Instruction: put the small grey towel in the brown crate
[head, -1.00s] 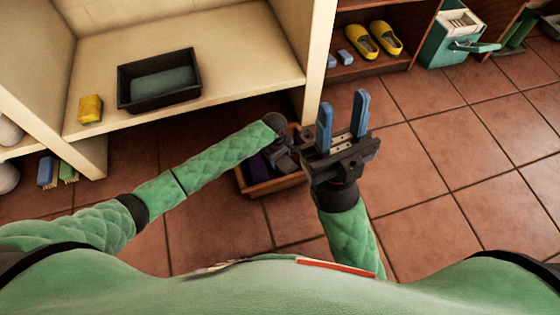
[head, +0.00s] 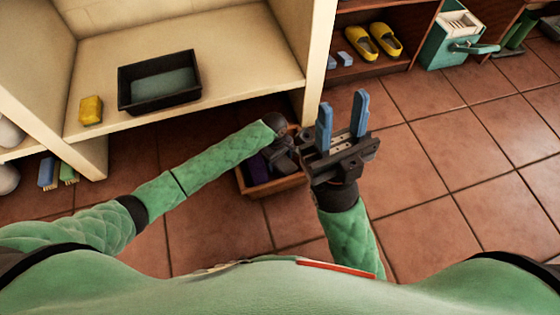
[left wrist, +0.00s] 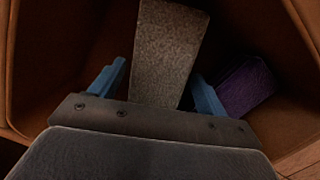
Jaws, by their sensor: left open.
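The brown crate (head: 277,187) stands on the floor under my left gripper (head: 284,160). In the left wrist view its brown wall (left wrist: 55,60) surrounds the fingers. The small grey towel (left wrist: 168,45) shows inside the crate as a long folded strip. It lies between the open blue fingers of my left gripper (left wrist: 156,86); the near end is hidden by the gripper body. I cannot tell if a finger touches it. In the head view the left fingertips and the towel are hidden. My right gripper (head: 342,116) is open and empty, fingers up, right of the crate.
A purple folded cloth (left wrist: 243,88) lies in the crate, right of the towel. A black basin (head: 160,104) and yellow sponge (head: 91,110) are on the cream shelf (head: 235,70). Yellow clogs (head: 372,41) sit in a brown shelf. Tiled floor at right is clear.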

